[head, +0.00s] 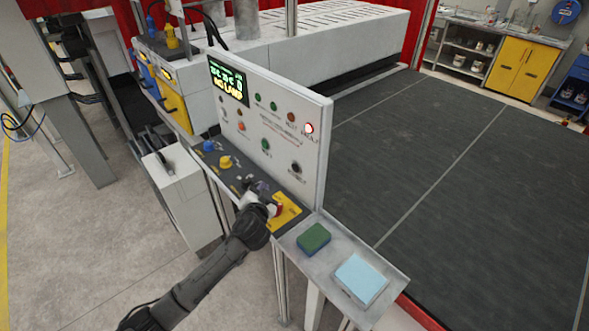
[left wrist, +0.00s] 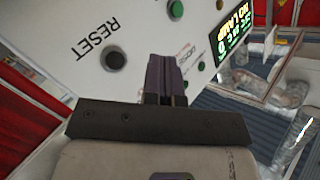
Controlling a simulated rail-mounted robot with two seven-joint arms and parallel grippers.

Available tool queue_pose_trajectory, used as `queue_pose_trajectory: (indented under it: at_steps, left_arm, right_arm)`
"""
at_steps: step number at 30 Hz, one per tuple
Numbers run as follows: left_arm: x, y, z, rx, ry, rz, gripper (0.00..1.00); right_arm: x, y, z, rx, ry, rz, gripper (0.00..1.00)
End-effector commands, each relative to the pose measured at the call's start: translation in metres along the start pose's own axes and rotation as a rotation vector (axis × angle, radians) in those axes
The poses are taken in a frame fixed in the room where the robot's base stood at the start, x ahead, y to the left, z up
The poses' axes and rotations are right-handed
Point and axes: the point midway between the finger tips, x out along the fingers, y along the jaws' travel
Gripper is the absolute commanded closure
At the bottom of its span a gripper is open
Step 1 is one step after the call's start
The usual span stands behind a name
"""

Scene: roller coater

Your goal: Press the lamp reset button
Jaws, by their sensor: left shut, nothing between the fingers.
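The upright white control panel (head: 275,130) has a black button (head: 296,168) low on its right side. In the left wrist view this dark round button (left wrist: 115,60) sits beside the word RESET. My left gripper (head: 264,185) is in front of the panel, low over the console ledge. Its fingers (left wrist: 166,72) are shut and empty, pointing toward the panel face. In the left wrist view the button lies to the left of the fingertips, apart from them. My right gripper is not in view.
A red lamp (head: 309,128) glows at the panel's upper right; the display (head: 229,80) reads "NO LAMP". A red knob on a yellow plate (head: 287,213) is close beside my gripper. A green sponge (head: 313,238) and light-blue pad (head: 361,279) lie on the side shelf.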

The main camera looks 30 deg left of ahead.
Motion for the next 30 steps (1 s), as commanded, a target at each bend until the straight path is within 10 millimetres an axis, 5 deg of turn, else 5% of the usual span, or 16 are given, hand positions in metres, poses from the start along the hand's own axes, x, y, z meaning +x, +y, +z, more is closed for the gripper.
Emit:
queue_pose_trajectory:
  at_steps: [30]
  left_arm:
    - [0.059, 0.043, -0.042, 0.0, -0.002, 0.0, 1.0]
  right_arm:
    - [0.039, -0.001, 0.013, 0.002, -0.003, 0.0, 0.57]
